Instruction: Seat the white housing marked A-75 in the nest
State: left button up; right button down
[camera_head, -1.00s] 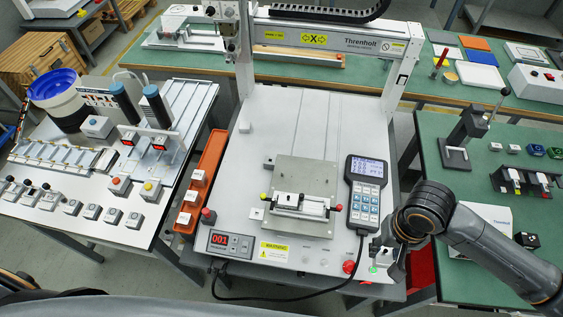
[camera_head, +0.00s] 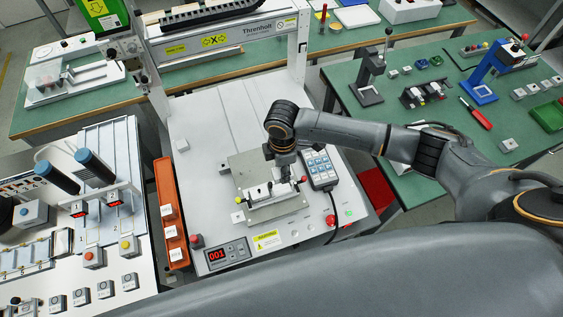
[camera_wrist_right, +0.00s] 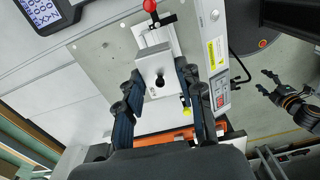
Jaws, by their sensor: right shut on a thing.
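A white block-shaped housing (camera_wrist_right: 157,72) with a dark round hole is between the fingers of my right gripper (camera_wrist_right: 155,90), which is shut on it. Its marking cannot be read. The housing is over the nest (camera_wrist_right: 154,37), a pale fixture on a grey metal plate; I cannot tell whether they touch. In the head view my right gripper (camera_head: 284,172) points down at the nest (camera_head: 258,194) and hides most of the housing. My left gripper (camera_wrist_right: 268,83) is empty with fingers apart at the right of the wrist view, away from the nest.
A handheld controller (camera_head: 320,170) lies close right of the plate (camera_head: 246,168). An orange bin (camera_head: 166,185) with several white parts stands left. A red button (camera_head: 330,220) and a numeric display (camera_head: 222,254) are at the machine's front. The bed behind the plate is clear.

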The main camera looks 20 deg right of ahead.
jog(key=shift+w+a+n, duration=0.15)
jog(key=shift+n, duration=0.15)
jog(key=shift+f+b, duration=0.25)
jog(key=shift+b, duration=0.05)
notch_tip(320, 180, down, 7)
jog(key=b, duration=0.7)
jog(key=shift+r, duration=0.15)
pick_arm(q)
notch_tip(320, 180, down, 7)
jog(key=shift+w+a+f, duration=0.15)
jog(key=shift+w+a, duration=0.05)
jog(key=shift+a, duration=0.2)
pick_arm(e)
jog(key=shift+f, duration=0.2)
pick_arm(q)
jog(key=shift+r+p, duration=0.3)
jog(key=shift+p, duration=0.05)
pick_arm(e)
jog(key=shift+r, duration=0.2)
pick_arm(q)
jog(key=shift+a+r+p, duration=0.1)
jog(key=shift+r+p, duration=0.2)
jog(key=shift+r, duration=0.05)
pick_arm(e)
jog(key=shift+r, duration=0.2)
pick_arm(q)
jog(key=shift+r, duration=0.1)
jog(key=shift+r+p, duration=0.3)
jog(key=shift+p, duration=0.15)
